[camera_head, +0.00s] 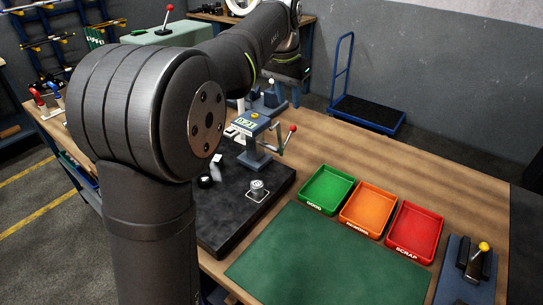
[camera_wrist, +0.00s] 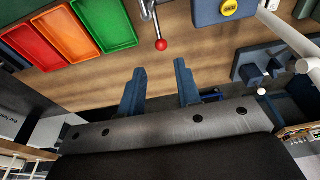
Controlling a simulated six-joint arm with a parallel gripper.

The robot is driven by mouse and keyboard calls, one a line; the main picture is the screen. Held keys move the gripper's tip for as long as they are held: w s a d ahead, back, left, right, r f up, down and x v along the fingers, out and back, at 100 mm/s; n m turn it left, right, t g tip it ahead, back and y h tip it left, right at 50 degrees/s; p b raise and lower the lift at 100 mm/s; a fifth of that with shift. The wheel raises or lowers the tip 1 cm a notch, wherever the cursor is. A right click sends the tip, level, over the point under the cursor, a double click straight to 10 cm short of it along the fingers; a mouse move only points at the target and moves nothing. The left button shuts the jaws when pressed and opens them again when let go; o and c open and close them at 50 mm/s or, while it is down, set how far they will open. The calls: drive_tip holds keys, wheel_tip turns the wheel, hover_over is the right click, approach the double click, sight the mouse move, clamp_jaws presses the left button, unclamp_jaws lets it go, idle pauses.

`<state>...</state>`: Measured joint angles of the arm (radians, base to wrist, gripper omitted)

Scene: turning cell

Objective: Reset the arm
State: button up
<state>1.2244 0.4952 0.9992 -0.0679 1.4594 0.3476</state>
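My dark grey arm (camera_head: 150,110) rises in the left of the head view and reaches back over the far side of the bench. In the wrist view my gripper (camera_wrist: 160,80) shows two blue fingers standing well apart with nothing between them. The bench top shows beyond them. In the head view the fingers cannot be made out clearly behind the wrist.
Green (camera_head: 327,189), orange (camera_head: 368,209) and red (camera_head: 415,231) trays sit behind a green mat (camera_head: 325,265). A press (camera_head: 254,130) with a red-knobbed lever and a small metal part (camera_head: 257,189) stand on a black plate (camera_head: 225,225). A yellow-knobbed fixture (camera_head: 470,265) is right.

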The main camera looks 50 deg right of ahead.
drive_tip(key=shift+f, duration=4.35)
drive_tip(key=shift+r, duration=0.1)
